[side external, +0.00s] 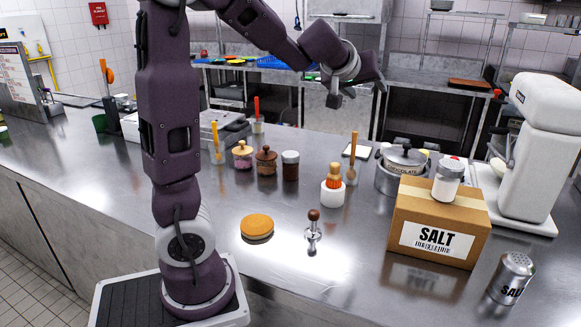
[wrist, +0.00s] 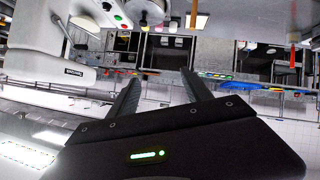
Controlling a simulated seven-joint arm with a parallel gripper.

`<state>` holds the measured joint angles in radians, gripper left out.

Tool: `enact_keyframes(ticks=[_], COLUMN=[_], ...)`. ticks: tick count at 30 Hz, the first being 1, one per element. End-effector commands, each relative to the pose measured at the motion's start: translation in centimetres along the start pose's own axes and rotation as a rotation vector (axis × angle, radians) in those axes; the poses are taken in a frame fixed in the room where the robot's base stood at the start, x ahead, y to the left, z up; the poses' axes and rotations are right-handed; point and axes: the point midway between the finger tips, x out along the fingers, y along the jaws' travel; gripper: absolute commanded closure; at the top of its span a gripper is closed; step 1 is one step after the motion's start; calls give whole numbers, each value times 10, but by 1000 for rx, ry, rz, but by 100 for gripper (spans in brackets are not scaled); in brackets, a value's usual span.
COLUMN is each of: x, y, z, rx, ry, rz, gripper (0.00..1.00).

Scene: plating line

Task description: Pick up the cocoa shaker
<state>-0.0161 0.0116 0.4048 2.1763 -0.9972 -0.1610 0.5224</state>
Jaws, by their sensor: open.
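No jar has a readable cocoa label. A small jar of dark brown contents with a grey lid (side external: 290,165) stands upright on the steel counter, at the right end of a short row of jars; it looks most like the cocoa shaker. My gripper (side external: 366,88) is raised high above the counter, up and to the right of this jar and well apart from it. In the wrist view its two dark fingers (wrist: 160,82) are spread with nothing between them. I cannot make out the jar in the wrist view.
A jar with a brown lid (side external: 266,161) stands just left of the dark jar. A white holder with a brush (side external: 333,192) stands to its right. A metal salt shaker (side external: 512,277) stands front right.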

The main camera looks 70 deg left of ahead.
Motion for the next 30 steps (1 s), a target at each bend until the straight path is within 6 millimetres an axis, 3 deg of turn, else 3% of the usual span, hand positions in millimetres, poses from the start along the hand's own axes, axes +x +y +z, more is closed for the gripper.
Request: enact_keyframes(ticks=[1,4,7,9,14,18,22,25,30], x=[18,38,40,31,61,98,127,140,154], y=[-28,-92,-156,-198,-220,-244,-261,-268,-281], z=[-9,-27,-38,-43,9,70,115,135,137], rx=[-17,-37,-34,-20,-17,-16,-20,-24,-29], ry=[43,138,219,267,260,258,261,265,270], rz=[-105,-341,-586,-766,-768,-767,-760,-756,-755], gripper=[43,43,43,43,43,43,43,43,43])
